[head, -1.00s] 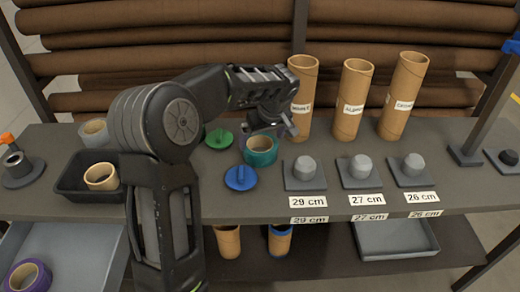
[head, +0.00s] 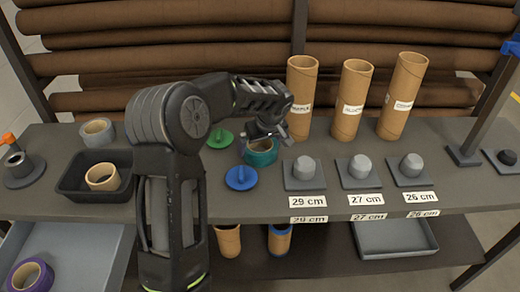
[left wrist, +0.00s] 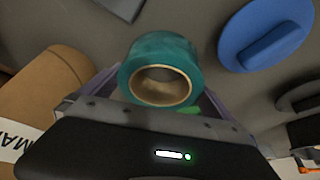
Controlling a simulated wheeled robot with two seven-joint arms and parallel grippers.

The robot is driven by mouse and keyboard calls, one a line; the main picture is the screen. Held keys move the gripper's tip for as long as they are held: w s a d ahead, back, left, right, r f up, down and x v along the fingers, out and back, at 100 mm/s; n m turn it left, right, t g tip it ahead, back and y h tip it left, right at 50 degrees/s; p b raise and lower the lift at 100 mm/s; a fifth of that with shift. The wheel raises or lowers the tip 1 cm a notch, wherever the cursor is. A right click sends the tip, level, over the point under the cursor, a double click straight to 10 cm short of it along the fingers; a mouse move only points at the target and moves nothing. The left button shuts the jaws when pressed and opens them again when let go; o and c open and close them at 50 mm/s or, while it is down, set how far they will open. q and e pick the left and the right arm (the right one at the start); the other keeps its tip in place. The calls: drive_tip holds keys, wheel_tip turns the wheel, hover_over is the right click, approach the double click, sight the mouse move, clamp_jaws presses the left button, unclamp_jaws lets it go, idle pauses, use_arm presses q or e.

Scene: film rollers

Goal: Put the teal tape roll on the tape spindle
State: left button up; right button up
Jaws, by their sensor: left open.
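The teal tape roll (head: 262,152) lies on the tabletop near the middle, left of the 29 cm base. My left gripper (head: 266,138) is open just above and at the roll, partly covering it in the head view. In the left wrist view the teal roll (left wrist: 158,72) shows its cardboard core, between the open fingers of my left gripper (left wrist: 155,95). I cannot tell whether the fingers touch it. A dark round base with a grey post and orange tip (head: 17,162), seemingly the tape spindle, stands empty at the far left. My right gripper is not in view.
A blue knobbed disc (head: 241,178) and a green one (head: 220,139) lie beside the roll. Labelled cardboard tubes (head: 299,98) stand behind. A black bin (head: 70,187) holds a tan roll; a grey roll (head: 97,132) stands behind it. A purple roll (head: 31,277) sits lower left.

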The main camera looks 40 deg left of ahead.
use_arm(q)
drive_tip(key=shift+c, duration=0.3)
drive_tip(key=c, duration=1.4)
wheel_tip(320, 180, up, 10)
